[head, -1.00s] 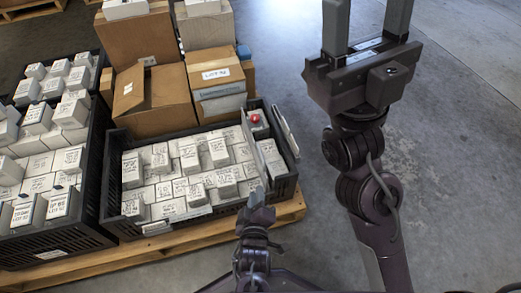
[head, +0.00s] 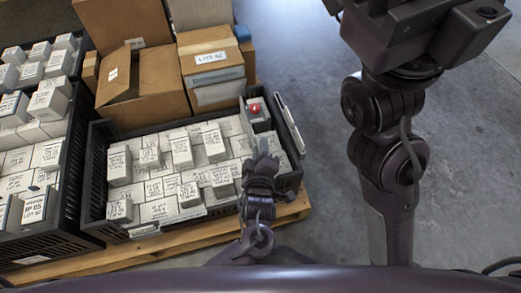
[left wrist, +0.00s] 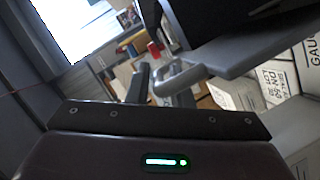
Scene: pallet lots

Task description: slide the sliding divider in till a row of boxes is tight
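The black crate (head: 92,190) holds rows of white labelled boxes (head: 182,154). The sliding divider (head: 247,122) is a thin grey plate standing upright near the crate's right end, right of the boxes. My left gripper (head: 263,156) is at the divider's near end and hides part of it. In the left wrist view, a grey rounded handle (left wrist: 183,73) lies at my left fingers (left wrist: 160,88), which are close together; I cannot tell whether they grip it. My right gripper (head: 400,25) is cut off at the top right, its fingers out of sight.
A red knob (head: 254,108) sits on a box right of the divider. A thin panel (head: 290,125) leans at the crate's right wall. Cartons (head: 145,85) stand behind, another loaded crate (head: 45,245) at left, on a wooden pallet (head: 292,211).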

